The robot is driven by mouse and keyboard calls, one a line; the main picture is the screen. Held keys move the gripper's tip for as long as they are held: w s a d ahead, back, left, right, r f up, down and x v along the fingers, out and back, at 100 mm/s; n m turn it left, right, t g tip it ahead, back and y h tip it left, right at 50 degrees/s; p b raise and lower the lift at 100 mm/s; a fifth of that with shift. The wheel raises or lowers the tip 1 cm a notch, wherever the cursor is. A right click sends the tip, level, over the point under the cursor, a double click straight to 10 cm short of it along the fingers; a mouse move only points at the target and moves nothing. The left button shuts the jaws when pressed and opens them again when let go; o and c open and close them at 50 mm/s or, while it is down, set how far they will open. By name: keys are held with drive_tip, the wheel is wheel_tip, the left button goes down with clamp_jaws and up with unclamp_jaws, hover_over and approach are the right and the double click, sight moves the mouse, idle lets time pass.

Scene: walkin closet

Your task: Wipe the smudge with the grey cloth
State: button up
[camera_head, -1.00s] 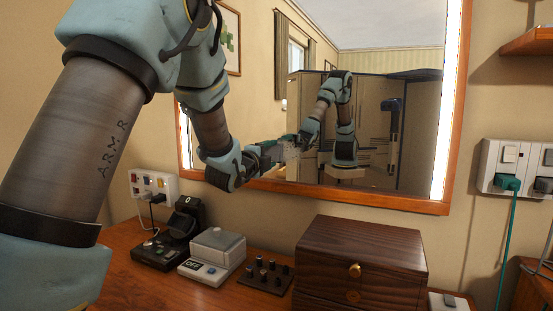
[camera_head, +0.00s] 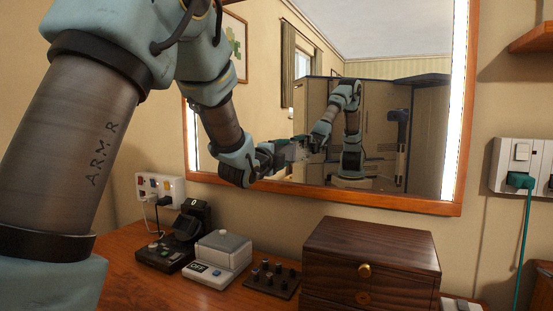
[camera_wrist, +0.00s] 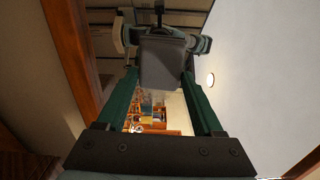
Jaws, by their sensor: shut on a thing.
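The grey cloth (camera_wrist: 163,66) hangs as a dark grey folded piece between the tips of my gripper's green fingers in the wrist view. My gripper (camera_head: 287,153) is shut on it, close to the lower left part of the mirror (camera_head: 385,80) in the head view. The gripper's reflection meets it nearly tip to tip; I cannot tell whether the cloth touches the glass. I cannot clearly make out the smudge now; the gripper and its reflection cover that part of the mirror.
Below the mirror, a wooden box (camera_head: 370,262), a white-topped device (camera_head: 222,252), a black device (camera_head: 180,243) and a small knob panel (camera_head: 271,279) crowd the wooden top. A socket with a green cord (camera_head: 526,225) is at right. An orange-brown frame edges the mirror.

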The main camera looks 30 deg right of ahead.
drive_tip(key=shift+s+d+b, duration=0.85)
drive_tip(key=shift+s+d, duration=0.45)
drive_tip(key=shift+s, duration=0.2)
drive_tip(key=shift+s+d+b, duration=0.85)
drive_tip(key=shift+s+d, duration=0.4)
drive_tip(key=shift+s, duration=0.25)
drive_tip(key=shift+b, duration=0.3)
drive_tip(key=shift+f, duration=0.1)
drive_tip(key=shift+w+a+b, duration=0.65)
drive_tip(key=shift+w+a, duration=0.65)
drive_tip(key=shift+w, duration=0.1)
drive_tip(key=w+a+b, duration=0.1)
drive_tip(key=w+a, duration=0.3)
drive_tip(key=w, duration=0.2)
drive_tip(key=shift+a, duration=0.25)
drive_tip(key=shift+w, duration=0.1)
drive_tip(key=shift+a, duration=0.15)
